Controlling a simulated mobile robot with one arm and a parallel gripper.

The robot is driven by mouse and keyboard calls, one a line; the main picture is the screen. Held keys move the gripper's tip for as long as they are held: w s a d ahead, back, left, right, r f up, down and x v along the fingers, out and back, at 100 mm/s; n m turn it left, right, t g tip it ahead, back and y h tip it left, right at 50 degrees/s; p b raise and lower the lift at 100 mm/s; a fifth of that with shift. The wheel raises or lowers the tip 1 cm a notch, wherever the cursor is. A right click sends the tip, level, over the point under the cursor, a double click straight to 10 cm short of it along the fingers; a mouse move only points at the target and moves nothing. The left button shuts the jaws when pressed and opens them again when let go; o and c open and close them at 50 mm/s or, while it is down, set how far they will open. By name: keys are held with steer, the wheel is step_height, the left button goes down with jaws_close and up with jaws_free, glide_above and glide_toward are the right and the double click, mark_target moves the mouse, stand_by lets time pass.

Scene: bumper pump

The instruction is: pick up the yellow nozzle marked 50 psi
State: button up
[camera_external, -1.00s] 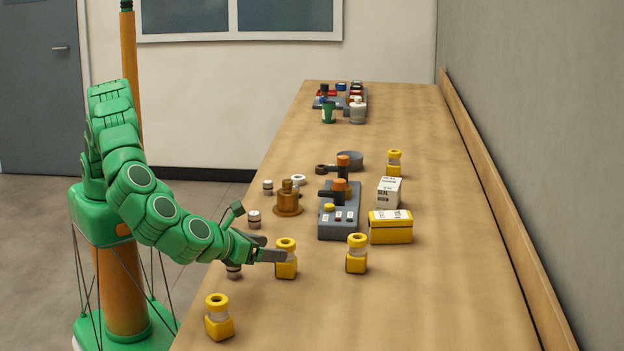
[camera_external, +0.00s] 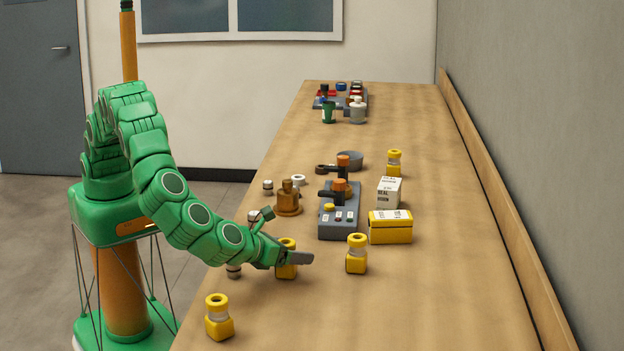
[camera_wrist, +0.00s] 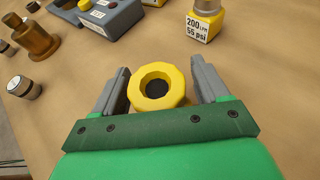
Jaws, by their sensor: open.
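A yellow nozzle (camera_external: 287,243) with a round, open top stands upright on the bench, partly hidden by my gripper (camera_external: 296,258). In the wrist view this nozzle (camera_wrist: 139,90) sits between the two jaws of my gripper (camera_wrist: 158,72), which are open with a small gap on each side. Its label is hidden, so I cannot read its marking. A second yellow nozzle (camera_wrist: 203,23) shows "200" and "55 psi" in the wrist view; it stands to the right in the external view (camera_external: 357,256). Two more yellow nozzles stand near the front (camera_external: 218,318) and farther back (camera_external: 394,163), their marks unreadable.
A grey control box (camera_external: 339,222), a yellow box (camera_external: 390,228) and a white carton (camera_external: 389,191) stand behind. The front right of the bench (camera_external: 430,310) is clear.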

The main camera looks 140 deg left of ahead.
mark_target(292, 240)
steer(key=c, duration=1.2)
steer(key=shift+r, duration=0.45)
step_height(292, 240, up, 2)
steer(key=shift+r, duration=0.25)
steer(key=s+d+r, duration=0.3)
steer(key=s+r, duration=0.6)
steer(key=s, duration=0.4)
steer(key=shift+s+r, duration=0.3)
